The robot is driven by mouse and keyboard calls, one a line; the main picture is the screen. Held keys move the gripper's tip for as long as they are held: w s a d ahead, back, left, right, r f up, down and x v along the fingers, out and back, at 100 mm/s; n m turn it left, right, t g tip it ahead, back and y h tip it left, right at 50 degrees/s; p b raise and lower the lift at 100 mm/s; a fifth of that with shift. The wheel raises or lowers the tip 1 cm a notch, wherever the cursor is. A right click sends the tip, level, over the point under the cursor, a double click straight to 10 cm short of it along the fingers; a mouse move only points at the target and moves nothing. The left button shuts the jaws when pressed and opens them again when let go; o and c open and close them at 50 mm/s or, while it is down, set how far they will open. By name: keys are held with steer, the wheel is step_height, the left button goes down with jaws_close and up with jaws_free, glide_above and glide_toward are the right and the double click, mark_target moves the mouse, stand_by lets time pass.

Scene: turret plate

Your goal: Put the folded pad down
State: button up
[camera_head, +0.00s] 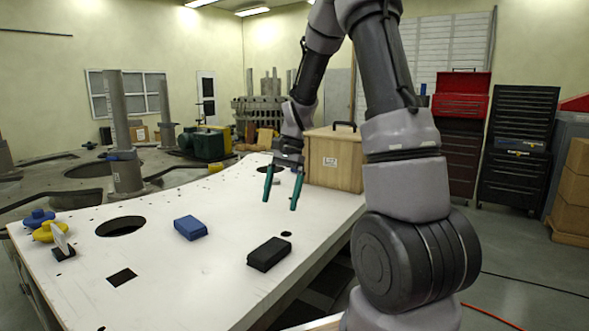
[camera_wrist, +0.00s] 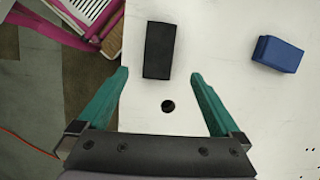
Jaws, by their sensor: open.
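A blue folded-looking block (camera_head: 190,228) lies flat on the white plate (camera_head: 190,280) near its middle. A black block (camera_head: 269,254) lies flat to its right, nearer the plate's front right edge. I cannot tell for sure which of the two is the folded pad. My gripper (camera_head: 280,202) has teal fingers spread apart with nothing between them, above the plate and apart from it. In the wrist view the black block (camera_wrist: 159,50) shows just beyond and between the fingertips, and the blue block (camera_wrist: 278,54) lies farther right.
A wooden box with a dark handle (camera_head: 333,160) stands at the plate's back right. Blue and yellow knobs (camera_head: 50,231) and a small card stand (camera_head: 62,242) are at the left edge. The plate has a large round hole (camera_head: 120,226) and a square one (camera_head: 122,277).

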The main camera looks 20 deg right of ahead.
steer(key=s+d+r+n+t+h, duration=0.1)
steer(key=s+r+n+t, duration=0.5)
steer(key=s+r, duration=1.1)
step_height(320, 180, up, 4)
steer(key=t, duration=0.3)
steer(key=shift+d+f, duration=0.2)
steer(key=shift+d, duration=0.1)
steer(key=shift+s, duration=0.1)
steer(key=shift+s+r, duration=0.1)
steer(key=shift+s, duration=0.15)
